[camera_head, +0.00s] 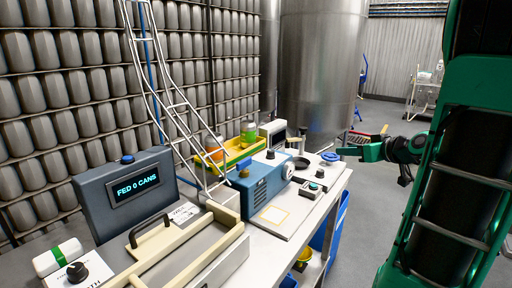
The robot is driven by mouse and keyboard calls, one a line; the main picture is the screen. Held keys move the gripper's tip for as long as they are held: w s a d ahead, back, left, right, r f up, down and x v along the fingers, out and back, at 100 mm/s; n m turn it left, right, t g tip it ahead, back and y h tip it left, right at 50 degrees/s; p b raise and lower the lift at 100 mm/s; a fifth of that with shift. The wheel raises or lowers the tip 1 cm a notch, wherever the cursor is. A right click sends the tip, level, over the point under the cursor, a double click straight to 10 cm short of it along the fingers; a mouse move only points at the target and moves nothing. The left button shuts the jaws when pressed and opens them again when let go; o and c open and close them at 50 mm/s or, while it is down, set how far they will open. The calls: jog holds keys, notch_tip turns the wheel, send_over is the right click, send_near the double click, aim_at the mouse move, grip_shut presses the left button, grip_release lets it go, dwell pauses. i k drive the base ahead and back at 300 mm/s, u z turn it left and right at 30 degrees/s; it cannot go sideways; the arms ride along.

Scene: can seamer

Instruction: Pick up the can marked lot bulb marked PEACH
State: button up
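No label reading PEACH can be read in this view. An orange-filled jar (213,148) and a green-filled jar (249,133) stand in a yellow tray (231,156) at the back of the bench; whether either is the can of the task I cannot tell. A white cylinder with a green band (58,257) lies at the lower left. My gripper (372,152) appears small at the right, beyond the bench's right edge and apart from these things. Its fingers are too small and dark to show whether they are open.
A display (138,188) reads "FED 0 CANS". A blue machine (262,184) stands mid-bench, with a beige-framed unit (223,221) in front. A wire chute (170,90) rises by the can-stacked wall. Steel tanks (322,70) stand behind. The grey floor (372,215) at right is open.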

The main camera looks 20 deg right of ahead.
aim_at(210, 145)
jog(key=z, duration=1.25)
jog(key=i, duration=0.5)
jog(key=u, duration=2.35)
